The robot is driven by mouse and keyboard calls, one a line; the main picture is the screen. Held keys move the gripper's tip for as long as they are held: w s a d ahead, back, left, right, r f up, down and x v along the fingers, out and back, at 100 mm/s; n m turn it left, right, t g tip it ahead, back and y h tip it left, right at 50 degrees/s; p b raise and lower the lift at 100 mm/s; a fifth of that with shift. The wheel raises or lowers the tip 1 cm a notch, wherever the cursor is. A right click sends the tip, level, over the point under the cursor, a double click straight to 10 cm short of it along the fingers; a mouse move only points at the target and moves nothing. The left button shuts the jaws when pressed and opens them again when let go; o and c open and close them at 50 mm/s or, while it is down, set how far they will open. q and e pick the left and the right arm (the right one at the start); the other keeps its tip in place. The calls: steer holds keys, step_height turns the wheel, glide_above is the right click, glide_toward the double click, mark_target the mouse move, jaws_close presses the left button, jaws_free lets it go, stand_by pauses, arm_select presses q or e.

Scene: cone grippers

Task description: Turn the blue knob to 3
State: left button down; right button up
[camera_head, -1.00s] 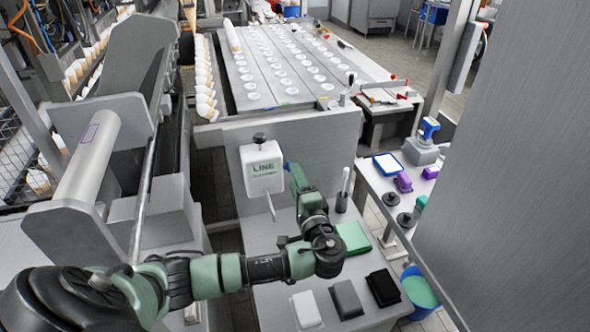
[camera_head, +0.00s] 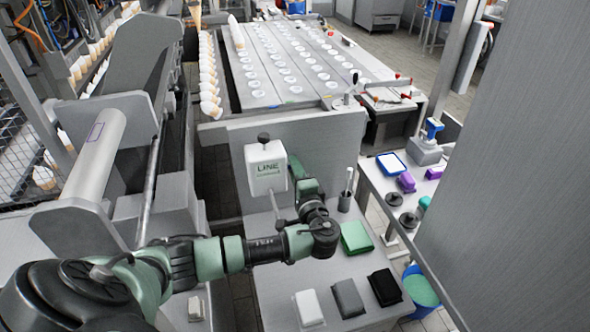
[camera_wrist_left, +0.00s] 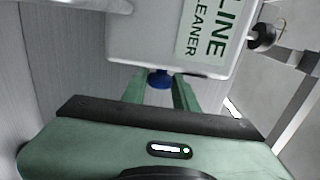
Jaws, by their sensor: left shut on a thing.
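The blue knob (camera_wrist_left: 160,79) sits at the edge of the white "LINE CLEANER" box (camera_wrist_left: 195,45) in the left wrist view. The two green fingers of my left gripper (camera_wrist_left: 160,88) are on either side of the knob, shut on it. In the head view the white box (camera_head: 266,167) is fixed to a grey upright panel. My left gripper (camera_head: 299,168) reaches its right side there, and hides the knob. The knob's setting and any number marks cannot be read. My right gripper is out of view.
A black knob (camera_head: 263,137) tops the box, and a lever (camera_head: 276,208) hangs below it. A holder (camera_head: 345,200) stands to the right of my gripper.

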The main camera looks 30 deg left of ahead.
arm_select(q)
steer(key=g+h+p, duration=0.1)
steer(key=p, duration=0.3)
steer(key=r+g+h+p, duration=0.1)
steer(key=g+h+p, duration=0.1)
steer(key=p, duration=0.2)
steer(key=g+h+p, duration=0.1)
steer(key=p, duration=0.3)
steer(key=shift+a+r+h, duration=0.1)
steer(key=shift+r+h, duration=0.2)
steer(key=shift+h, duration=0.1)
steer(key=shift+w+f+g+h+p, duration=0.1)
steer(key=shift+w+g+h+p, duration=0.05)
steer(key=shift+g+h+p, duration=0.65)
steer(key=shift+w+a+g+h, duration=0.1)
steer(key=shift+a+g+h, duration=0.05)
steer(key=shift+g+h, duration=0.75)
steer(key=shift+h, duration=0.4)
steer(key=shift+g, duration=0.3)
steer(key=c, duration=1.1)
jaws_free()
